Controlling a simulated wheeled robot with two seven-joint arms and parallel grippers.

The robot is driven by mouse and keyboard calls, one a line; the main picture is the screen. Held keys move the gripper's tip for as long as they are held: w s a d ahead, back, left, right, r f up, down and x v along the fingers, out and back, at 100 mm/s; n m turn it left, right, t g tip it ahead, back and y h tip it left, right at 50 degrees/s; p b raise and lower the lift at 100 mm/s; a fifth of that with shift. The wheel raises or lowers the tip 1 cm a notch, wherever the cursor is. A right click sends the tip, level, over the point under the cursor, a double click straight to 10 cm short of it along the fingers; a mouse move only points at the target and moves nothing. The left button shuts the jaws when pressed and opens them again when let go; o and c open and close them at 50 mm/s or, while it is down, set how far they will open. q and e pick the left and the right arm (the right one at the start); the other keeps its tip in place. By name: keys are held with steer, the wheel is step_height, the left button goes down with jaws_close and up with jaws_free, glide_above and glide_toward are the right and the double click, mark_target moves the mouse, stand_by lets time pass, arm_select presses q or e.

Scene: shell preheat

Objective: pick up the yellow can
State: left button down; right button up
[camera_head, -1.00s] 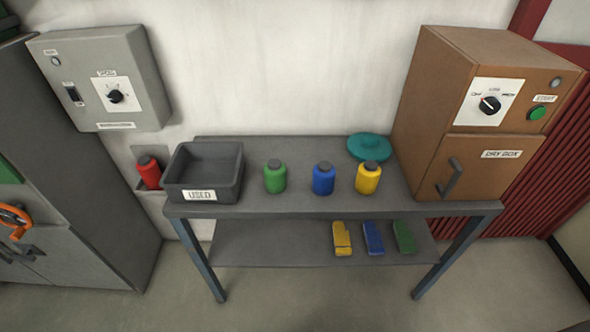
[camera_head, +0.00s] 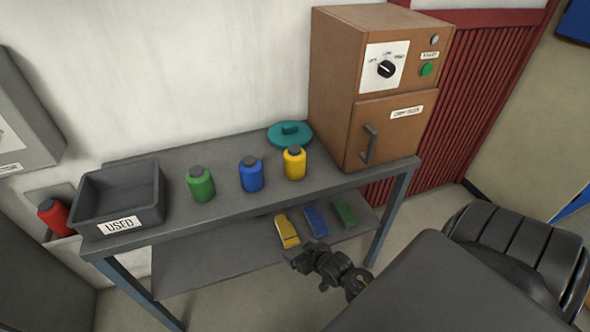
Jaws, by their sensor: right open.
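The yellow can (camera_head: 294,164) stands upright on the grey table (camera_head: 240,203), the rightmost of the three cans there, with a grey cap. The blue can (camera_head: 251,175) and the green can (camera_head: 201,185) stand to its left. My right gripper (camera_head: 298,257) is below and in front of the table's front edge, near the lower shelf, apart from the yellow can and empty. It looks small and dark, and its jaws are open. My left gripper is not in view.
A brown dry box (camera_head: 335,90) stands at the table's right end, a teal lid (camera_head: 289,134) behind the yellow can. A grey bin marked USED (camera_head: 121,222) sits at the left end. Yellow, blue and green blocks (camera_head: 287,232) lie on the lower shelf. A red can (camera_head: 54,216) is far left.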

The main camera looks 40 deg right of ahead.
steer(key=d+r+t, duration=0.1)
steer(key=r, duration=0.4)
steer(key=w+d+r+t+h, duration=0.1)
steer(key=d+r, duration=0.1)
steer(key=r, duration=0.4)
steer(key=w+d+r+t+b, duration=0.1)
steer(key=d+r, duration=0.1)
steer(key=r, duration=0.4)
steer(key=shift+w+d+h, duration=0.1)
steer(key=shift+h, duration=0.3)
steer(key=m+t, duration=0.1)
steer(key=t, duration=0.3)
glide_toward(301, 170)
steer(key=w, duration=0.4)
steer(key=w+p, duration=0.1)
steer(key=w, duration=0.1)
steer(key=shift+w+d+r, duration=0.15)
steer(key=shift+w+d, duration=0.15)
steer(key=shift+w+d+f+p, duration=0.15)
steer(key=shift+w+p, duration=0.2)
steer(key=shift+w, duration=0.95)
steer(key=shift+w+d+f+p, duration=0.15)
steer(key=shift+w+p, duration=0.2)
steer(key=shift+w, duration=0.9)
steer(key=shift+r, duration=0.1)
steer(key=shift+c, duration=0.4)
steer(key=c, duration=1.2)
